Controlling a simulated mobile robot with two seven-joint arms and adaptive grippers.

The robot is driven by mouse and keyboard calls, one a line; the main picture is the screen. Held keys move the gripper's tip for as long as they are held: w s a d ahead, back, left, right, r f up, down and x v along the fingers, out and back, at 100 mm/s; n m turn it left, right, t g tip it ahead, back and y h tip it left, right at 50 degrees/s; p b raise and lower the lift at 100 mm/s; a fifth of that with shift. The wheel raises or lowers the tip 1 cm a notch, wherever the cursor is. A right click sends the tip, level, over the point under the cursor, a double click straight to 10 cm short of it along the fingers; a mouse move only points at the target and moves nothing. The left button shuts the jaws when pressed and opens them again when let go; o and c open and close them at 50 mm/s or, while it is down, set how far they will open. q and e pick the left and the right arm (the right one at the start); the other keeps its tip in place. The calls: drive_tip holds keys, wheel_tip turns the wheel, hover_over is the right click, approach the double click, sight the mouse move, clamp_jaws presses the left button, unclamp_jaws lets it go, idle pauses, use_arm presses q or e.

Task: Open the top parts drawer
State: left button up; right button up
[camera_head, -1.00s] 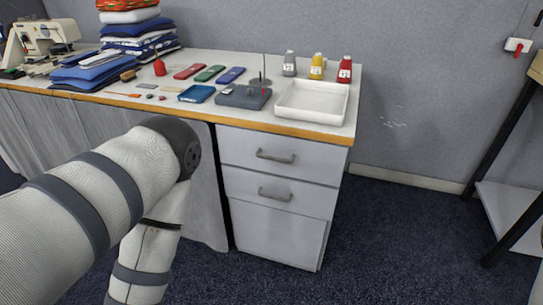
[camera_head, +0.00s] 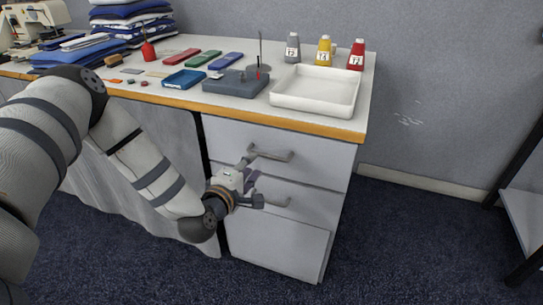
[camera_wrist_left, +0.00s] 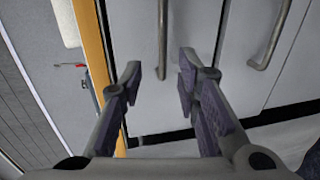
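The top parts drawer (camera_head: 318,156) is the upper grey front under the table's right end, and it is shut. Its bar handle (camera_head: 272,154) also shows in the left wrist view (camera_wrist_left: 162,38). My left gripper (camera_head: 252,182) is in front of the drawers, by the left end of the top handle. In the left wrist view my left gripper (camera_wrist_left: 160,72) is open, and the handle's near end appears between its fingertips. I see no contact, and cannot tell the remaining depth. My right gripper is not in view.
The second drawer's handle (camera_head: 272,199) is just below, and a larger panel (camera_head: 280,243) sits under it. The orange table edge (camera_head: 290,124) runs above the drawers. A white tray (camera_head: 315,90) stands on top.

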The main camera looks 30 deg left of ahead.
sight(262, 156)
use_arm(q)
drive_tip(key=b+x, duration=0.1)
drive_tip(key=x, duration=0.7)
drive_tip(key=shift+w+f, duration=0.2)
clamp_jaws()
